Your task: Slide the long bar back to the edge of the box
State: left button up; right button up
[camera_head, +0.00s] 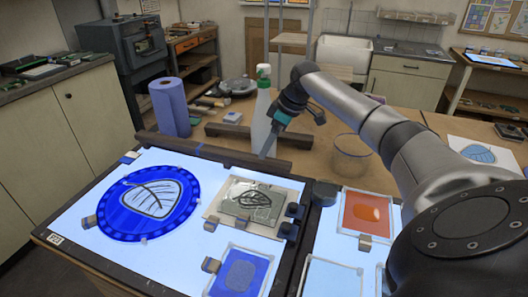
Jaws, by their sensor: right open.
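The long bar (212,151) is dark brown and lies along the back of the lit light box (75,222). It runs from the back left corner to near the middle. From this angle I cannot tell how exactly it lines up with the box's edge. My left gripper is not in view.
A blue round glass panel (148,203), a leaf-pattern plate (253,201) and smaller blue and orange panels (368,214) lie on the lit surfaces. A clear jar (351,158) stands right.

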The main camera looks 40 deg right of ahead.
jog(key=v, duration=1)
jog(key=shift+r, duration=0.2)
jog(key=shift+r+p, duration=0.1)
jog(key=shift+p, duration=0.25)
